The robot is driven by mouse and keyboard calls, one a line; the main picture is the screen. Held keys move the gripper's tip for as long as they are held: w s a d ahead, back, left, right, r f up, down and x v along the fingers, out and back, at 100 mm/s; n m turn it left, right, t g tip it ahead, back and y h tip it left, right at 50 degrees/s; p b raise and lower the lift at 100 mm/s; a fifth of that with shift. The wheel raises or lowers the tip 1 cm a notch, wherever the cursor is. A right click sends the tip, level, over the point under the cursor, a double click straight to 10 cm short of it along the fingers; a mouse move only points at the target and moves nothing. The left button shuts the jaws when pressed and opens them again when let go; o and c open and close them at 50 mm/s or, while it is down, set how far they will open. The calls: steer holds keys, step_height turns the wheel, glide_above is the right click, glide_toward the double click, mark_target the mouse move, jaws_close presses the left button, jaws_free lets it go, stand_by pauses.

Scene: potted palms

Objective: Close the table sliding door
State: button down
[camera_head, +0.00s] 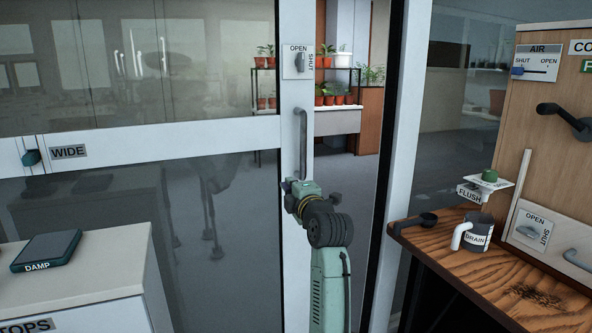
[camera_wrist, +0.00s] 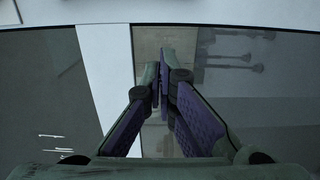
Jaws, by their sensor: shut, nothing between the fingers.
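A sliding glass door (camera_head: 297,115) with a white frame stands partly open in the head view. A gap on its right shows the room behind. A grey vertical handle (camera_head: 302,140) is on its edge upright, below a plate (camera_head: 297,62) marked OPEN and SHUT. My gripper (camera_head: 297,187) is in front of that upright, near the handle's lower end; contact cannot be told. The head view hides its fingertips behind my wrist. In the wrist view my gripper (camera_wrist: 165,62) is shut and empty, with a white frame upright (camera_wrist: 103,75) to its left and glass behind.
A wooden table (camera_head: 465,262) on the right holds a mug (camera_head: 478,232) marked DRAIN. A light counter (camera_head: 95,268) with a dark pad marked DAMP (camera_head: 47,251) is at the lower left. Potted plants stand on a shelf (camera_head: 338,122) beyond the gap.

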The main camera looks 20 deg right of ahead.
steer(key=w+d+p, duration=0.3)
steer(key=w+d, duration=0.1)
steer(key=w, duration=0.4)
steer(key=shift+w, duration=0.35)
steer(key=shift+d, duration=0.15)
